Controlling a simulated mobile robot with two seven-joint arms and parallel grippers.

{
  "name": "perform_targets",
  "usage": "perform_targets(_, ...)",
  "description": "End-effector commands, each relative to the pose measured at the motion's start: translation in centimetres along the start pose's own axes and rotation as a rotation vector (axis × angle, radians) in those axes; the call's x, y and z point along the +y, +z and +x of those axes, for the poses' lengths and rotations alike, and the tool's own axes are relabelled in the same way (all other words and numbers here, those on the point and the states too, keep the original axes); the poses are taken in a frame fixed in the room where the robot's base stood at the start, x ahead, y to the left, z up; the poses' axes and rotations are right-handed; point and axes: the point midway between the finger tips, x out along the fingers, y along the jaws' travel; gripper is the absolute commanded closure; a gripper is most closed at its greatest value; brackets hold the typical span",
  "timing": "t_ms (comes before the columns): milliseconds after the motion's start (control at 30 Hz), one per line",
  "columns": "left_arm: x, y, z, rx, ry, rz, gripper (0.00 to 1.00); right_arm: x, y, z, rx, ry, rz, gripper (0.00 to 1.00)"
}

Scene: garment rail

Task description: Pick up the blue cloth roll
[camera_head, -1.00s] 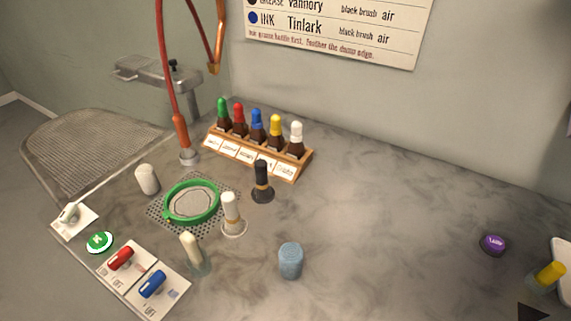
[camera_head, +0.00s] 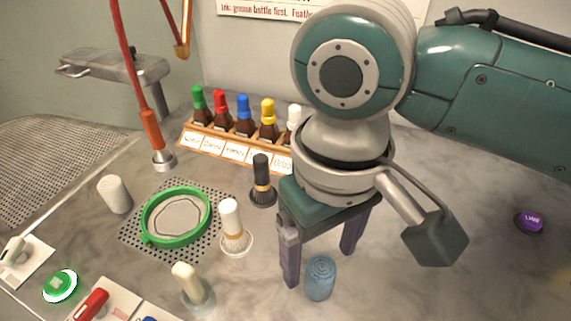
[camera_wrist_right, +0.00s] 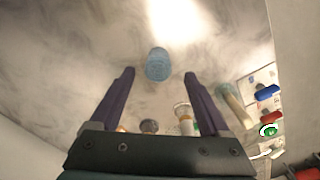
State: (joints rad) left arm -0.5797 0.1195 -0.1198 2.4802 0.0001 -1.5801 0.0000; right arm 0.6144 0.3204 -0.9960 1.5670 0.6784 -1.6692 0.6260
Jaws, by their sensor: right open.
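The blue cloth roll (camera_head: 320,278) stands upright on the grey marbled worktop, near the front middle in the head view. My right gripper (camera_head: 318,268) is open above and just behind it, with its two purple fingers pointing down. In the right wrist view the roll (camera_wrist_right: 158,64) shows beyond the fingertips, roughly midway between the spread fingers of the gripper (camera_wrist_right: 160,75). Nothing is between the fingers, and I see no contact with the roll. My left gripper is not in view.
A white-handled brush (camera_head: 233,229) and a black brush (camera_head: 262,182) stand left of the gripper. A cream-topped bottle (camera_head: 190,284) is left of the roll. A green hoop (camera_head: 176,216) and a rack of bottles (camera_head: 226,143) lie farther back.

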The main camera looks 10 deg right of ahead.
Motion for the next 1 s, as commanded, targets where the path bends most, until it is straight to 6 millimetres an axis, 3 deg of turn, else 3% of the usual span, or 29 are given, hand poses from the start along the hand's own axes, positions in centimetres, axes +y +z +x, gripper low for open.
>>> perform_targets(400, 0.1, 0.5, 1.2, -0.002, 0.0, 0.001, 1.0, 0.3, -0.1, 5.4, 0.002, 0.0, -0.002, 0.2)
perform_targets(700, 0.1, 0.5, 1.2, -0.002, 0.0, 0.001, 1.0, 0.3, -0.1, 5.7, 0.004, 0.0, -0.002, 0.21)
perform_targets(1000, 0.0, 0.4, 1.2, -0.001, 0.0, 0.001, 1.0, 0.3, -0.1, 5.7, 0.004, -0.001, -0.002, 0.55)
